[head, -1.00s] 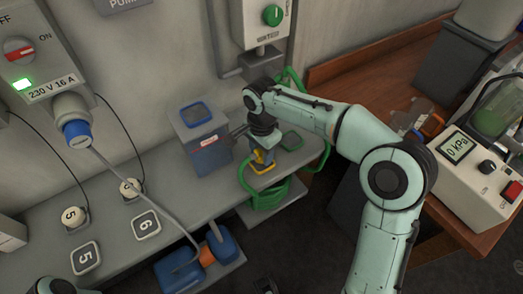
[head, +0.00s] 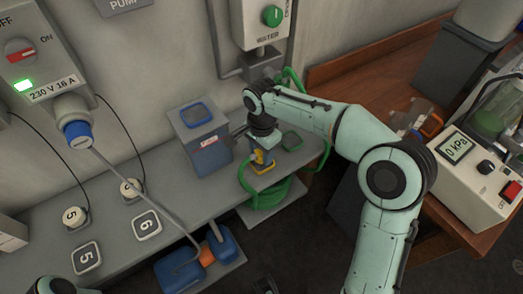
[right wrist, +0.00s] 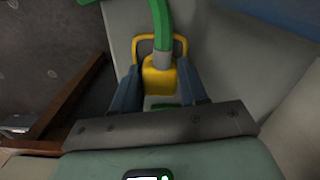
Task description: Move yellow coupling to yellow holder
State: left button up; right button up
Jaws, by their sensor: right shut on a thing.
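The yellow coupling (right wrist: 158,80) shows in the right wrist view on the end of a green hose (right wrist: 161,22). My right gripper (right wrist: 160,90) is shut on it, one blue finger on each side. The yellow-rimmed holder (right wrist: 184,64) shows around and behind the coupling. I cannot tell whether the coupling is seated in it or just above. In the head view my right gripper (head: 262,157) points down at the front edge of the grey bench, and hides much of the coupling and holder.
The green hose coil (head: 270,195) hangs below the bench edge. A pressure device (head: 470,175) stands on the wooden table at right.

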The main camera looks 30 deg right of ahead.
jog(key=shift+f+b, duration=0.35)
jog(key=shift+f, duration=0.15)
jog(key=o, duration=1.2)
jog(key=shift+o, duration=0.2)
jog(key=shift+r, duration=0.3)
notch_tip(320, 180, up, 13)
jog(key=p, duration=0.3)
jog(key=shift+f, duration=0.15)
jog(key=shift+s, duration=0.1)
